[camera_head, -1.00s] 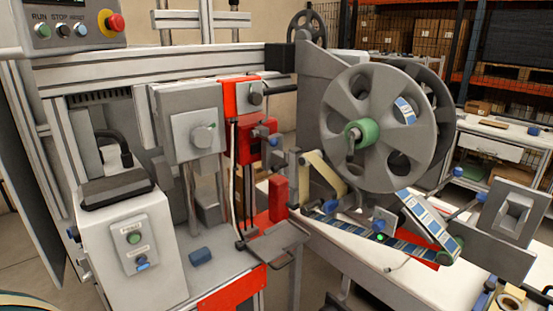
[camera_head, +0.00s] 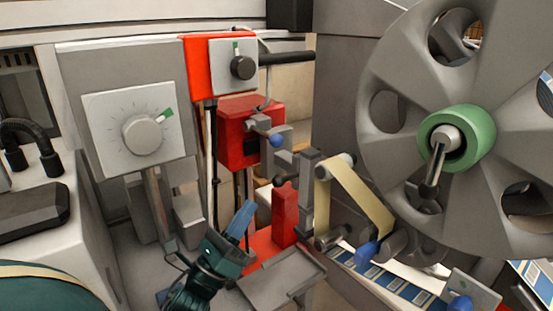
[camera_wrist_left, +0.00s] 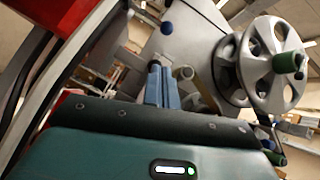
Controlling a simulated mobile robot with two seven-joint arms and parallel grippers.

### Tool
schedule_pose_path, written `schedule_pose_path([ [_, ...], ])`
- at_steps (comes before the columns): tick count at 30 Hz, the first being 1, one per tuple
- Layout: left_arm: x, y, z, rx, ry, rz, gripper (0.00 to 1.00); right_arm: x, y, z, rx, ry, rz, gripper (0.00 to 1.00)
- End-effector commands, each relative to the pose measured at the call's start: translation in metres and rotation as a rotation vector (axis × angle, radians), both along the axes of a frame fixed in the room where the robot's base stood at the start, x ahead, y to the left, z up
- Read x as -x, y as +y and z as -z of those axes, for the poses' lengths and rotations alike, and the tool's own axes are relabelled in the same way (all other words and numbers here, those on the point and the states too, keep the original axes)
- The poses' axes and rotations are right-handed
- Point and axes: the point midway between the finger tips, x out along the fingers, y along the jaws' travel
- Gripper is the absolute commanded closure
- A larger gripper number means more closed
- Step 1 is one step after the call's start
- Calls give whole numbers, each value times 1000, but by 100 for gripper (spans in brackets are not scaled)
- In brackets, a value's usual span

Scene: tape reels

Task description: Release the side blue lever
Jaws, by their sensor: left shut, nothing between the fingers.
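A blue knob (camera_head: 277,140) sits on the side of the red unit (camera_head: 241,136), on a small grey bracket. Another blue lever knob (camera_head: 366,252) is by the rollers under the yellowish tape (camera_head: 357,195). I cannot tell which one the task means. My left gripper (camera_head: 245,210) is shut and empty, its blue fingers pointing up, below and left of the knob on the red unit and apart from it. In the left wrist view the shut fingers (camera_wrist_left: 160,70) point toward the machine, with a blue knob (camera_wrist_left: 166,28) beyond them. My right gripper is not in view.
The large grey reel (camera_head: 395,85) with a green hub (camera_head: 468,138) fills the right. A grey tray (camera_head: 283,282) and a red block (camera_head: 285,215) lie close right of my gripper. A grey dial box (camera_head: 137,130) stands left. A black handle (camera_head: 288,57) projects above.

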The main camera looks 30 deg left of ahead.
Motion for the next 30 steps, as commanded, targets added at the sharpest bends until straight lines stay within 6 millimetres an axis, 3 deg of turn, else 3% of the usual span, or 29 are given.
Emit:
schedule_pose_path([
  [5, 7, 1, -6, -117, -67, -70, 100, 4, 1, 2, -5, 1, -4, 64],
  [17, 4, 0, -11, -122, -71, -72, 100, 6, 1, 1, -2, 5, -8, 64],
  [30, -48, -11, -61, -121, -71, -71, 100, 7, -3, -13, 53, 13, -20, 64],
])
